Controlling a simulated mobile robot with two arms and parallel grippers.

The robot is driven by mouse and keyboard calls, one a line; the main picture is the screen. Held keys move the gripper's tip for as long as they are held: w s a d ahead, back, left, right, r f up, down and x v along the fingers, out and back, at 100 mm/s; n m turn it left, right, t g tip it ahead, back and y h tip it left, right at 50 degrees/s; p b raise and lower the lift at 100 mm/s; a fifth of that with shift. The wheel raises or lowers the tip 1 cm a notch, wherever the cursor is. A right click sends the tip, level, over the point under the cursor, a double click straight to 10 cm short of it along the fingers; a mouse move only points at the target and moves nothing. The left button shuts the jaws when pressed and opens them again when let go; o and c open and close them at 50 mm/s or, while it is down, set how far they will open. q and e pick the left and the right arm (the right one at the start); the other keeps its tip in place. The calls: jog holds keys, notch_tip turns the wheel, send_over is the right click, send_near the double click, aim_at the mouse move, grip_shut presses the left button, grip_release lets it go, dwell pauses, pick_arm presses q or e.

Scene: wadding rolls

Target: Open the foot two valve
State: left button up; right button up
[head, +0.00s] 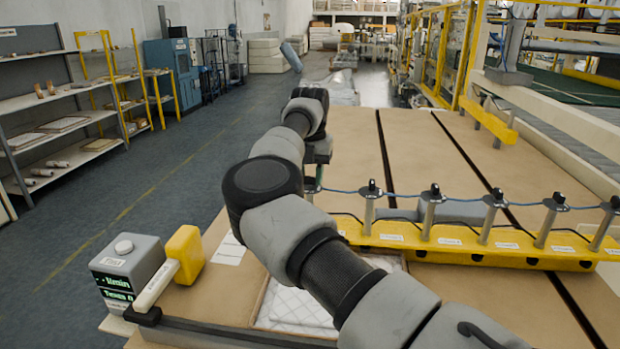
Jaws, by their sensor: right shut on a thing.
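A yellow bar (450,241) lies across the brown panels at the right. Several grey upright valve posts with black tops stand along it, one of them here (432,205), with small white labels too small to read. A blue line runs between their tops. My right arm reaches from the lower right toward the bar's left end. My right gripper (318,178) is shut on the top of the leftmost post (312,194); arm and gripper hide most of that post and its label. I cannot tell which foot number it bears. My left gripper is out of view.
A grey box (128,265) with a green-lit display stands at the lower left, beside a yellow block (185,254) and a white-handled lever (156,285). White quilted wadding (296,305) shows under my arm. Shelves (60,125) line the left wall; the floor between is clear.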

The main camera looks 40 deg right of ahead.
aim_at(310, 176)
jog(key=shift+r+n, duration=0.1)
jog(key=shift+n, duration=0.3)
jog(key=o, duration=0.9)
jog(key=shift+o, duration=0.2)
notch_tip(310, 176, up, 11)
jog(key=shift+b, duration=0.3)
